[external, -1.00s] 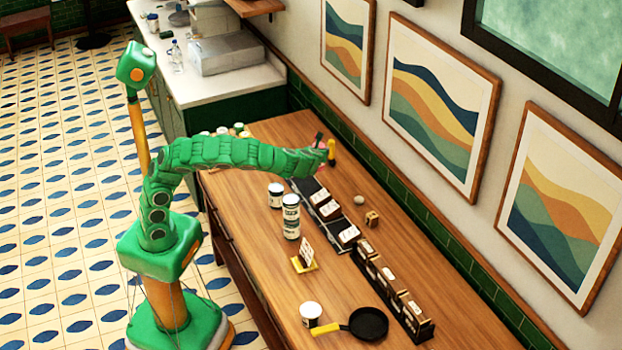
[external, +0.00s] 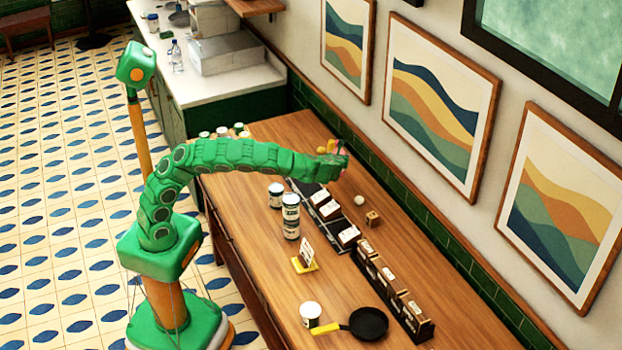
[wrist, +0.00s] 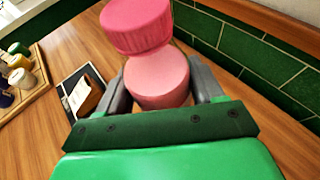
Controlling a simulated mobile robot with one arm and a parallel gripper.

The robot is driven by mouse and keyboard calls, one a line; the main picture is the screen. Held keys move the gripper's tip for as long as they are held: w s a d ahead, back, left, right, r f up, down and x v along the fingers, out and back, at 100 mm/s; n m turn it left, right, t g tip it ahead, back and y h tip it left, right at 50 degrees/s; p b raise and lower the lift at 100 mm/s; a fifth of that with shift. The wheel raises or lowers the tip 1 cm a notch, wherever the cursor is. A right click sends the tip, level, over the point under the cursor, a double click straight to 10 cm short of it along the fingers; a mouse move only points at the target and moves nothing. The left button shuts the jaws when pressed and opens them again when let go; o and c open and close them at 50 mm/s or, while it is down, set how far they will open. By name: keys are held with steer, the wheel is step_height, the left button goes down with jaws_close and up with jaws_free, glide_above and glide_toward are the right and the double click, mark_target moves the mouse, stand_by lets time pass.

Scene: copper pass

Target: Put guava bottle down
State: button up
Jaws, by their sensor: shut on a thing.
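The guava bottle, pink with a darker pink cap, fills the upper middle of the wrist view (wrist: 157,82). My gripper (wrist: 160,90) is shut on it, with one grey finger on each side of its body. The cap points away from my palm toward the top of the picture. In the external view my gripper (external: 338,165) is over the far part of the wooden counter, near the green-tiled wall. The bottle is mostly hidden there. Its underside and any contact with the counter cannot be seen.
A row of dark trays with cards (external: 325,208) runs along the counter. Several small bottles stand on a wooden tray (wrist: 30,100) at left. Stacked cans (external: 291,222), a yellow-based card stand (external: 304,264) and a black pan (external: 368,323) stand nearer. Bare wood lies near the wall.

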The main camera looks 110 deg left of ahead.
steer(key=shift+w+a+f, duration=0.3)
steer(key=shift+w+f, duration=0.05)
steer(key=shift+f, duration=0.75)
steer(key=shift+w+a+f, duration=0.35)
steer(key=shift+w+f, duration=0.05)
steer(key=shift+f, duration=0.65)
steer(key=shift+w+a+f, duration=0.3)
steer(key=shift+w+f, duration=0.05)
steer(key=shift+f, duration=0.75)
steer(key=shift+f, duration=0.1)
steer(key=o, duration=1.4)
steer(key=shift+c, duration=0.2)
steer(key=v, duration=1.2)
